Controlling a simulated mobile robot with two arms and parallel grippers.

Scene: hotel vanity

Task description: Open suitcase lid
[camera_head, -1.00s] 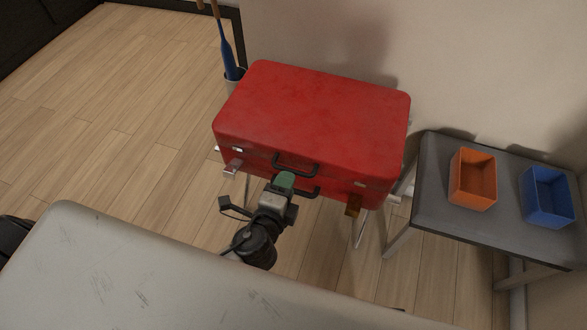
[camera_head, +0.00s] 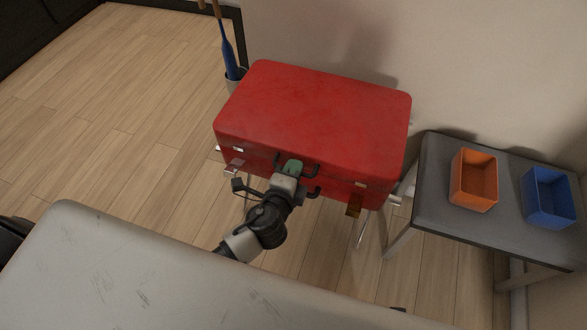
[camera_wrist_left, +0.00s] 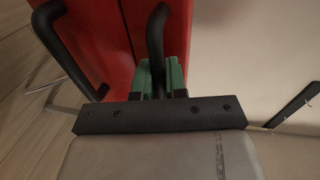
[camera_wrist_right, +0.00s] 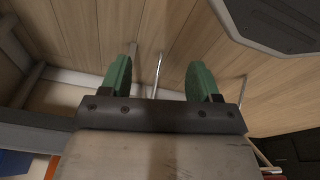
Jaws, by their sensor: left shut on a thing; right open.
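The red suitcase (camera_head: 310,110) lies flat on a stand against the wall, its lid (camera_head: 330,95) down. Its front has an upper black handle (camera_head: 312,171) on the lid and a lower one (camera_head: 314,192) on the base. My left gripper (camera_head: 292,167) is at the upper handle; the left wrist view shows its green fingers (camera_wrist_left: 160,78) shut around this handle (camera_wrist_left: 157,35), with the lower handle (camera_wrist_left: 62,48) free at left. My right gripper (camera_wrist_right: 160,80) is open and empty, apart from the suitcase.
A grey side table (camera_head: 435,215) stands to the right with an orange box (camera_head: 472,200) and a blue box (camera_head: 546,215). A bin holding a blue-handled object (camera_head: 229,60) stands behind the suitcase's left corner. The floor at left is clear.

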